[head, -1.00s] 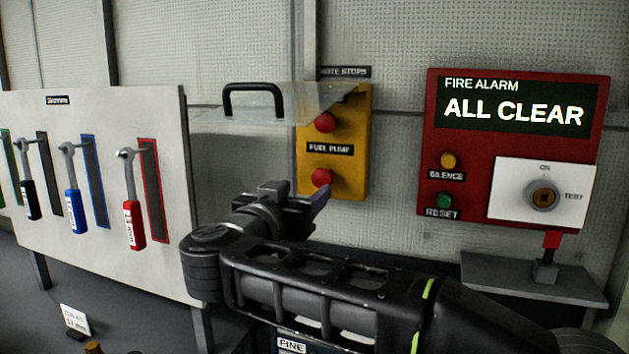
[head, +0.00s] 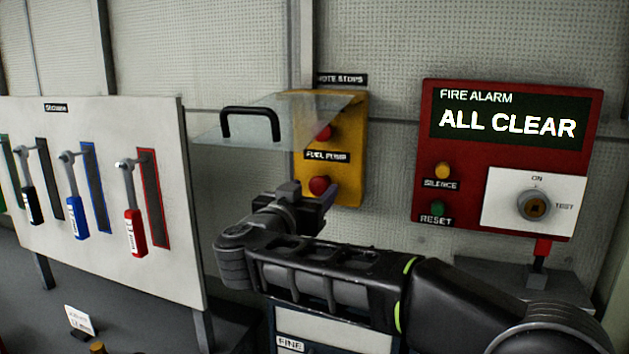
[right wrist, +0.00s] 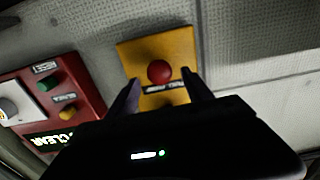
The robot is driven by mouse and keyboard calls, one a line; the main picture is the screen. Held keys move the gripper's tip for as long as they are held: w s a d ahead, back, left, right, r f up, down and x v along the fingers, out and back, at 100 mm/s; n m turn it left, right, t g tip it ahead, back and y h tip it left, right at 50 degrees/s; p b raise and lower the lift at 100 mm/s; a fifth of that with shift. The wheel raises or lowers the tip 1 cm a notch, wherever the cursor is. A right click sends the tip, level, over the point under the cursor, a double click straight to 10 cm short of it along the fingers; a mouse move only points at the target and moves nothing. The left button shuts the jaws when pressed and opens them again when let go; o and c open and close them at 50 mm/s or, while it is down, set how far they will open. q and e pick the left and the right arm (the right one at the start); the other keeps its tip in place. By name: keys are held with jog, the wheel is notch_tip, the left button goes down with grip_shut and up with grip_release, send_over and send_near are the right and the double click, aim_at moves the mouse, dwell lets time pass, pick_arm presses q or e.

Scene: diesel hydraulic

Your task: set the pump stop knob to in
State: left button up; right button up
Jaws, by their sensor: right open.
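The yellow remote stops box (head: 350,188) hangs on the wall and carries two red knobs. The lower red knob (head: 319,186) is just below the FUEL PUMP label (head: 327,156). The upper red knob (head: 324,133) is partly behind a clear flap (head: 255,130) with a black handle (head: 250,112). My right gripper (head: 312,200) is open in front of the lower knob, overlapping its bottom edge in the head view. In the right wrist view, the lower knob (right wrist: 159,71) shows beyond and between the open fingers (right wrist: 160,88), seemingly untouched. My left gripper is out of view.
A red fire alarm panel (head: 470,205) with buttons and a key switch is on the right, with a shelf (head: 480,272) below it. A white board (head: 100,245) with several coloured-handle levers stands on the left. The clear flap juts out above my right gripper.

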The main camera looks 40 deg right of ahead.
jog(key=shift+x, duration=0.9)
jog(key=shift+c, duration=0.2)
grip_shut()
